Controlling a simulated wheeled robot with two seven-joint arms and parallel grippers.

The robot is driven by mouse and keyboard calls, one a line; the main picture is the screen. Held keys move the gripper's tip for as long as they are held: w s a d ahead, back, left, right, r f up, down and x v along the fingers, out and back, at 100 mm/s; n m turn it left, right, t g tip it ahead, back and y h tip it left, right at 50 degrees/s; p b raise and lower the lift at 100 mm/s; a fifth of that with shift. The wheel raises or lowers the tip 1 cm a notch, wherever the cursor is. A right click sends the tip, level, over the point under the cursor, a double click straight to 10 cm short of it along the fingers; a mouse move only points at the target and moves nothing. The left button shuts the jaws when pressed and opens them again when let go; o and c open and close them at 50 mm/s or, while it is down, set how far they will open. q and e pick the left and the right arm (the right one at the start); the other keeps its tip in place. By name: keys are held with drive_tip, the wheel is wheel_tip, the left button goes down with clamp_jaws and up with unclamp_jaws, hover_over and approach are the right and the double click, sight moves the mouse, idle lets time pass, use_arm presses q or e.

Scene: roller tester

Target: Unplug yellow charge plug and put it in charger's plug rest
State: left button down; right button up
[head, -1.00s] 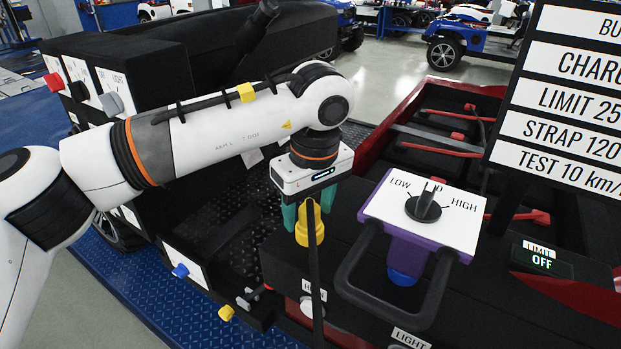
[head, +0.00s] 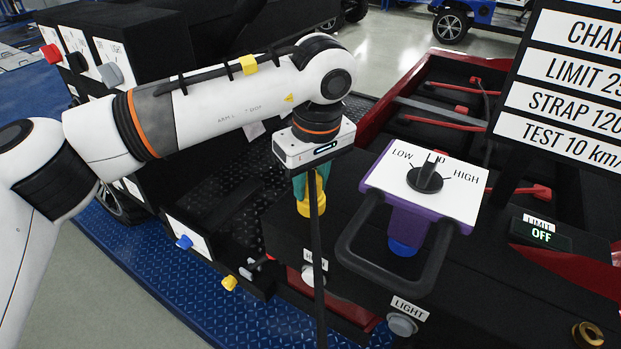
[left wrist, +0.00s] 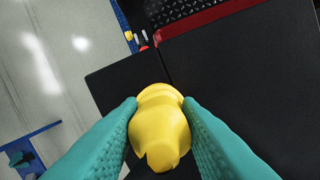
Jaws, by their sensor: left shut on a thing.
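The yellow charge plug (head: 304,208) is upright in the head view, over a black surface. My left gripper (head: 311,187) comes down on it from above, and its teal fingers are shut on the plug's upper part. In the left wrist view the plug (left wrist: 160,120) sits between both teal fingers (left wrist: 161,128). A black cable (head: 317,262) hangs in front of the plug. I cannot tell whether the plug's lower end is still in a socket. I cannot identify the plug rest. My right gripper is not in view.
Just right of the plug stands a purple unit with a LOW-to-HIGH knob panel (head: 464,207) and a black loop handle (head: 425,283). A sign board (head: 560,90) stands at the right. A black box with knobs (head: 117,95) is at the left, above blue flooring (head: 150,270).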

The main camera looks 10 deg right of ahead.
use_arm(q)
drive_tip(key=shift+w+r, duration=0.1)
drive_tip(key=shift+r, duration=0.4)
drive_tip(key=shift+r, duration=0.15)
idle(0.3)
drive_tip(key=c, duration=1.6)
unclamp_jaws()
clamp_jaws()
drive_tip(key=shift+r+p, duration=0.95)
drive_tip(key=shift+r, duration=0.6)
